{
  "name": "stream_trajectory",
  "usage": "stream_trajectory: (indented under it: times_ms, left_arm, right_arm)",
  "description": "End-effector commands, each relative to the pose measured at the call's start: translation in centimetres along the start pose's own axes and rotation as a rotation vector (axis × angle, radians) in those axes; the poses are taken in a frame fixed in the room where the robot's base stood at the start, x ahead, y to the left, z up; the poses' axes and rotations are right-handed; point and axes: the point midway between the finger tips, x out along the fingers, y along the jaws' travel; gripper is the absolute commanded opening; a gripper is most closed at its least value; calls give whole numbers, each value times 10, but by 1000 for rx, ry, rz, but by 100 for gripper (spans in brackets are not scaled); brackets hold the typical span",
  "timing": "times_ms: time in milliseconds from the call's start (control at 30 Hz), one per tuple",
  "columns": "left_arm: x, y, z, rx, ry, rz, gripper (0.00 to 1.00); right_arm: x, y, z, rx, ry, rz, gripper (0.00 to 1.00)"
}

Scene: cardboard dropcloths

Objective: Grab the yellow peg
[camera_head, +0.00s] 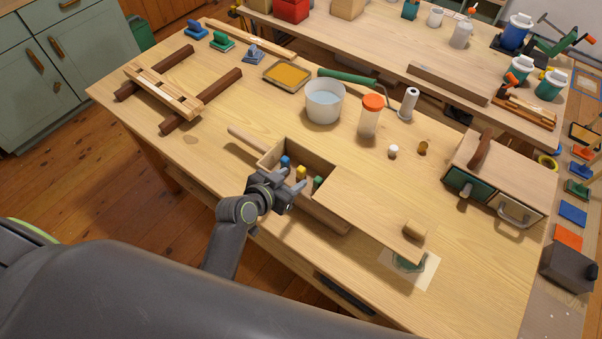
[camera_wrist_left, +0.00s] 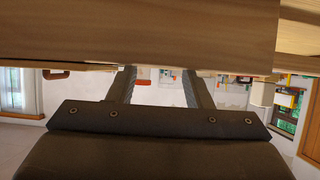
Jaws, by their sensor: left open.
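The yellow peg (camera_head: 301,172) stands in the open part of a long wooden box (camera_head: 330,222) in the head view, between a blue peg (camera_head: 285,161) and a green peg (camera_head: 318,182). My left gripper (camera_head: 291,180) is at the near side of the box, close to the yellow peg in the picture. Its fingers are apart with nothing between them, as the left wrist view (camera_wrist_left: 160,76) also shows. A wooden surface fills the top of that view, and no peg shows there. My right gripper is not in view.
A flat wooden lid (camera_head: 370,205) with a block handle (camera_head: 415,230) covers the box's right part. A white bucket (camera_head: 324,103), an orange-capped jar (camera_head: 370,118) and a drawer cabinet (camera_head: 505,175) stand beyond.

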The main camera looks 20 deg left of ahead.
Motion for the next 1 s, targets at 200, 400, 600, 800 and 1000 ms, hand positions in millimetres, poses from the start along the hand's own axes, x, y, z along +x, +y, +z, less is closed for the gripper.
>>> stream_trajectory:
  times_ms: [200,400,600,800,1000]
  left_arm:
    - [19,-5,-3,1,-1,1,46]
    - [41,-8,-1,-1,-1,0,46]
    - [50,-8,-1,0,0,-1,46]
    - [50,-8,0,-1,-1,-2,46]
    - [50,-8,0,-1,-1,-1,22]
  right_arm:
    - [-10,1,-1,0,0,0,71]
    - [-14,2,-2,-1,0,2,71]
    - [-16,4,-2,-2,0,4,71]
    - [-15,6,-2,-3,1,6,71]
    - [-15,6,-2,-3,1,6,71]
